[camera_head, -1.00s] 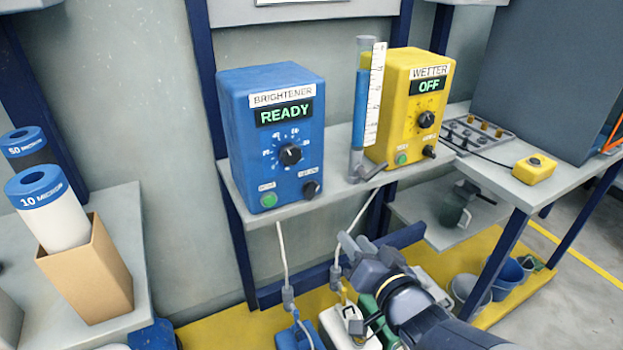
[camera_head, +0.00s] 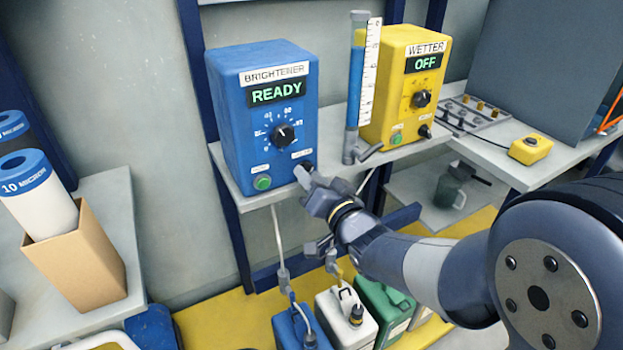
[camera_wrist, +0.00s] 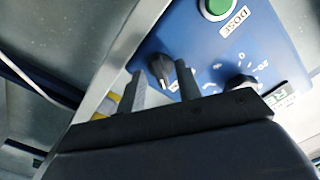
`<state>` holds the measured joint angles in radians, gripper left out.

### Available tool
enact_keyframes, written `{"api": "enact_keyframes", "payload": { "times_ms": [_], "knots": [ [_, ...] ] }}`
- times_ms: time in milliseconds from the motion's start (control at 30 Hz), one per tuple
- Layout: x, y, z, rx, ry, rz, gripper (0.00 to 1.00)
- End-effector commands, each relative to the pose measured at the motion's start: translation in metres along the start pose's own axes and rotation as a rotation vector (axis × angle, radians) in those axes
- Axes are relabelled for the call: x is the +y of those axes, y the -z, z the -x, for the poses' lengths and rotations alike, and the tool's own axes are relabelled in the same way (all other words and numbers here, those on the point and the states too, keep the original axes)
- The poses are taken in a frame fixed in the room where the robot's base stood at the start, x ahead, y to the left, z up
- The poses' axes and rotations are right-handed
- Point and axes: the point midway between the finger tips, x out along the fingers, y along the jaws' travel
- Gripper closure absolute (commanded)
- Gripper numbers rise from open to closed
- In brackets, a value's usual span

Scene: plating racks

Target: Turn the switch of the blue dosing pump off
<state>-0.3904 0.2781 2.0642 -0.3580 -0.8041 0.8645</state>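The blue dosing pump (camera_head: 228,125) stands on the shelf, labelled BRIGHTENER, its display reading READY. Its small black switch is at the lower right of the front face, largely hidden by my gripper (camera_head: 312,183) in the head view. In the wrist view the switch (camera_wrist: 159,66) appears between the fingertips of my gripper (camera_wrist: 160,80), which are apart. I see no finger clearly touching it. The pump's black dial (camera_head: 284,134) and green button (camera_head: 263,182) are also on this face; the green button (camera_wrist: 215,8) is labelled DOSE in the wrist view.
A clear tube with blue liquid (camera_head: 355,90) and a valve handle stands just right of the pump. A yellow WETTER pump (camera_head: 385,85), reading OFF, is beyond it. Canisters (camera_head: 340,315) stand below the shelf. A cardboard box (camera_head: 85,265) is at left.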

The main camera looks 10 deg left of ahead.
Motion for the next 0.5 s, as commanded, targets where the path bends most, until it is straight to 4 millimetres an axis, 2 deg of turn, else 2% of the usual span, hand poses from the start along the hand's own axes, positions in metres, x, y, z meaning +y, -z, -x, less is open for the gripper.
{"api": "enact_keyframes", "payload": {
  "times_ms": [300,500],
  "knots": [
    [-0.0001,0.0002,-0.0034,0.000,0.000,0.000,0.67],
    [0.0000,0.0002,-0.0032,0.000,0.000,0.000,0.83]
  ]
}}
